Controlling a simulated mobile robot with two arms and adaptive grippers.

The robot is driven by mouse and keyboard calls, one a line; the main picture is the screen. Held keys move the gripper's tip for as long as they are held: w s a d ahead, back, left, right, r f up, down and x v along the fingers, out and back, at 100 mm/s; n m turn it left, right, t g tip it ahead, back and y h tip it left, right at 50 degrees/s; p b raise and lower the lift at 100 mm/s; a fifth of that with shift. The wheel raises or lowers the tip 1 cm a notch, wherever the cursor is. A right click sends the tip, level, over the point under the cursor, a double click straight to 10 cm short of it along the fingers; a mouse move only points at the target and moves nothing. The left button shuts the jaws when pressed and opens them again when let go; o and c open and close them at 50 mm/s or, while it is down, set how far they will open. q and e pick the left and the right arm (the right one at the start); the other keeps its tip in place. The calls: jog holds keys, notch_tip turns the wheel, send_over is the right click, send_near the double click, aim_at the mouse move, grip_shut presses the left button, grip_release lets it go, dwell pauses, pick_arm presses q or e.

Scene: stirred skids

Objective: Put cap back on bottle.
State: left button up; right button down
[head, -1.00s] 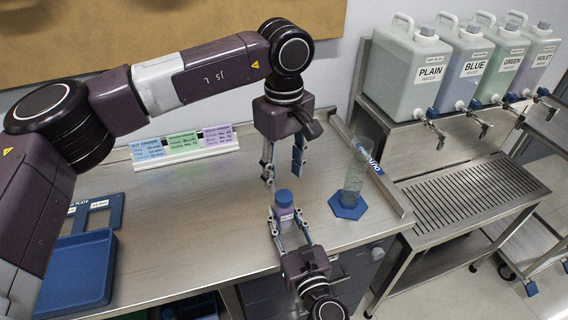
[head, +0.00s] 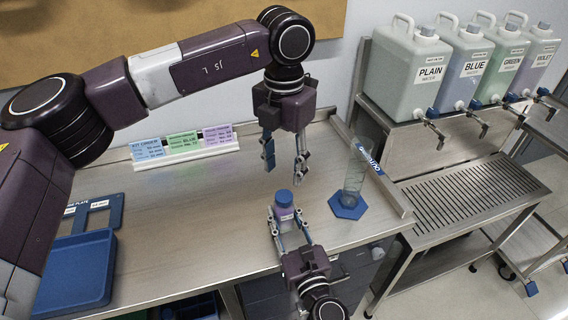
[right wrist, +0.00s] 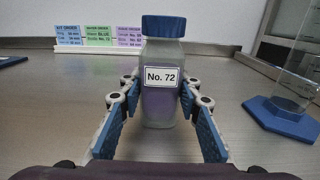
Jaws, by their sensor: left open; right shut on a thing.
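A small bottle (head: 286,214) with purple contents and a label stands upright near the front edge of the bench. In the right wrist view the bottle (right wrist: 160,105) reads "No. 72". A blue cap (head: 284,197) sits level on its top; the cap (right wrist: 164,26) also shows in the right wrist view. How tightly it is seated cannot be told. My right gripper (head: 287,217) is shut on the bottle's sides from the front. My left gripper (head: 285,172) points down, open and empty, just above the cap and apart from it.
A clear cylinder (head: 354,176) on a blue hexagonal base (head: 348,207) stands close on the right. Label cards (head: 183,143) stand at the back. A blue tray (head: 78,272) lies at the left. Large jugs (head: 407,70) stand on a shelf at right. The middle bench is clear.

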aim_at(284, 195)
pick_arm(q)
jog(key=shift+r+n, duration=0.1)
jog(key=shift+n, duration=0.7)
jog(key=shift+f, duration=4.05)
grip_shut()
jog(key=m, duration=0.5)
jog(key=shift+o, duration=0.9)
grip_release()
jog(key=shift+r, duration=0.15)
notch_tip(284, 195, up, 12)
